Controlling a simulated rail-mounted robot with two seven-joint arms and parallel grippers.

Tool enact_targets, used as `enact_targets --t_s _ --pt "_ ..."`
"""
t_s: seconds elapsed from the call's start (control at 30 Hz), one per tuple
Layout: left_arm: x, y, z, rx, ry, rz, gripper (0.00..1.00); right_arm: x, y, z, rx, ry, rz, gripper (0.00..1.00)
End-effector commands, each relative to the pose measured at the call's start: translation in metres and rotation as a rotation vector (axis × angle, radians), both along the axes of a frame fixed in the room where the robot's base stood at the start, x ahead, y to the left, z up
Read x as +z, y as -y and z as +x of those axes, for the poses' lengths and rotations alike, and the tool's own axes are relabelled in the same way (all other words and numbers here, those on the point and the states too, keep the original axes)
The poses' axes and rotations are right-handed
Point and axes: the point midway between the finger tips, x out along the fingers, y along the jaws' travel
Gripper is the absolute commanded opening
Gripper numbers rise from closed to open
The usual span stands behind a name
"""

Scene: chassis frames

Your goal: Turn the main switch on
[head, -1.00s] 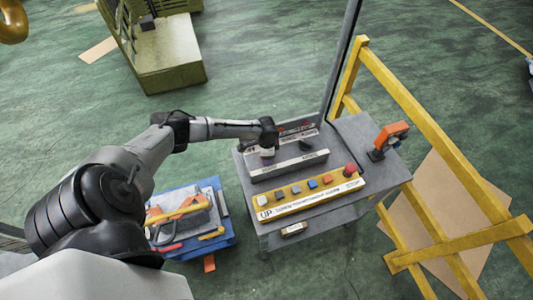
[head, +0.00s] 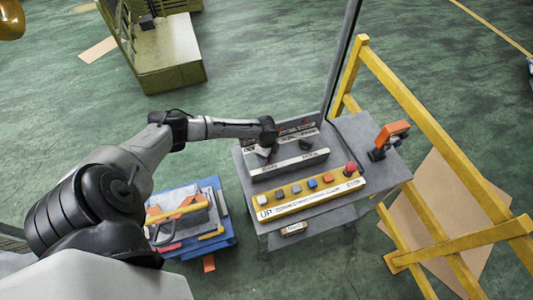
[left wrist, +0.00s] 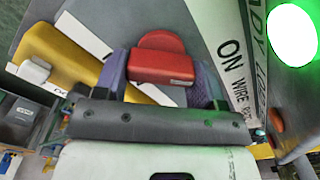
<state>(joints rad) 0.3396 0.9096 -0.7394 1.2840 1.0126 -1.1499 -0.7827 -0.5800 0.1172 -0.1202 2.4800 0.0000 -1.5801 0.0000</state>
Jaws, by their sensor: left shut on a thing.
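The main switch appears to be the red knob (left wrist: 162,62) in the left wrist view, beside a white plate (left wrist: 232,62) marked ON. My left gripper (left wrist: 163,80) is shut on this red knob, one finger on each side of it. In the head view my left gripper (head: 264,153) points down at the left part of the control console (head: 350,195), and the knob is hidden behind it. A green lamp (left wrist: 293,35) glows at the upper right of the left wrist view. My right gripper is not in view.
A dark knob (head: 305,145) sits right of my gripper. A yellow railing (head: 430,125) stands right. A blue toolbox (head: 222,238) stands lower left.

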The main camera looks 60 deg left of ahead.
Motion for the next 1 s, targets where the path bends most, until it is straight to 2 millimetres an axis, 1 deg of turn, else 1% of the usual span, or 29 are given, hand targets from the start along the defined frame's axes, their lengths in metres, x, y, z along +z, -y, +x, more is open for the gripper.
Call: enact_targets --t_s 0.4,0.43,0.67,0.7,0.9,1.0 --pt "0.0009 0.0009 0.0005 -0.012 0.001 -0.001 0.4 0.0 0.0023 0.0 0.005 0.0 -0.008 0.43" --pt "0.0009 0.0009 0.0005 -0.012 0.001 -0.001 0.65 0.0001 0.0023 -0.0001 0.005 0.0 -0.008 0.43" --pt "0.0005 0.0006 0.0003 -0.01 0.001 -0.001 0.87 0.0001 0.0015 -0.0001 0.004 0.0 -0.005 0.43" --pt "0.0005 0.0006 0.0003 -0.01 0.001 -0.001 0.89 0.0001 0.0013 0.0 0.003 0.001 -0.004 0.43" --pt "0.0004 0.0005 0.0002 -0.009 0.001 -0.001 0.89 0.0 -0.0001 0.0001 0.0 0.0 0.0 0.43" --pt "0.0037 0.0 0.0002 -0.008 0.0 0.0 0.89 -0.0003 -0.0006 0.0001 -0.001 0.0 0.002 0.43"
